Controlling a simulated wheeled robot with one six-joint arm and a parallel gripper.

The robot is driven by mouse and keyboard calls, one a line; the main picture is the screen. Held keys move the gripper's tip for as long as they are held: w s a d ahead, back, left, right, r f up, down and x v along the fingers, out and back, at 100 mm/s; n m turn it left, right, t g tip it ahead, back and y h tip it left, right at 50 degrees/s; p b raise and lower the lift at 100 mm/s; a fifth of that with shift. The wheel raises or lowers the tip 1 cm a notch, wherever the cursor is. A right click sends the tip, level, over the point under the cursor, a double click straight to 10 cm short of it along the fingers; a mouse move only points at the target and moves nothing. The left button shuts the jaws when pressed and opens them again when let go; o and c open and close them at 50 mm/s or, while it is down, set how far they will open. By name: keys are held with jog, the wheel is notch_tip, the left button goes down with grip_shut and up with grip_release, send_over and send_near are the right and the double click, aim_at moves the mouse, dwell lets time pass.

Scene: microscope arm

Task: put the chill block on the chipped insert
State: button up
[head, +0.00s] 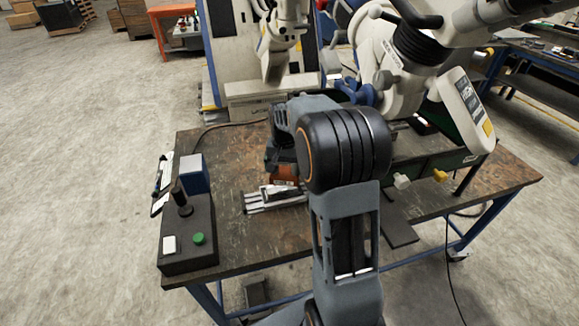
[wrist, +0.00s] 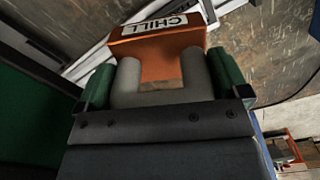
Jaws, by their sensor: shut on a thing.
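The chill block (wrist: 158,54) is copper-orange with a white label reading "CHILL". My gripper (wrist: 161,78) is shut on it, a grey pad on each side. In the head view the block (head: 285,174) shows as an orange piece below my wrist, just above or at a pale slotted holder (head: 256,205) on the bench. A dark piece with a light edge (head: 280,190) lies on the holder; I cannot tell whether it is the chipped insert. In the wrist view pale strips (wrist: 98,50) run behind the block. Whether the block touches anything below is unclear.
A dark control box (head: 189,243) with a joystick, a green button and a blue block (head: 194,174) stands at the bench's left. The large white microscope arm (head: 470,105) overhangs the right side. Bare bench top (head: 235,160) shows left of my wrist.

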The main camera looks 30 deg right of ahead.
aim_at(281, 168)
jog(key=shift+w+d+f, duration=0.15)
jog(key=shift+w+f, duration=1.55)
jog(key=shift+f, duration=0.2)
jog(key=shift+w+f+p, duration=0.1)
jog(key=shift+f+p, duration=0.2)
jog(key=shift+f, duration=1.25)
jog(key=shift+f, duration=0.15)
jog(key=o, duration=1.5)
notch_tip(281, 168, up, 11)
jog(key=shift+r, duration=0.15)
jog(key=s+a+r+n+t, duration=0.25)
jog(key=s+a+r, duration=0.3)
jog(key=s, duration=0.45)
jog(key=s+a+f+n, duration=0.1)
jog(key=s+a+n, duration=0.1)
jog(key=s, duration=0.4)
jog(key=s+a+f+n+t, duration=0.1)
jog(key=s+a+f+n, duration=0.1)
jog(key=s, duration=0.4)
jog(key=shift+s+a+f, duration=0.15)
jog(key=shift+s+a, duration=0.05)
jog(key=shift+a, duration=0.5)
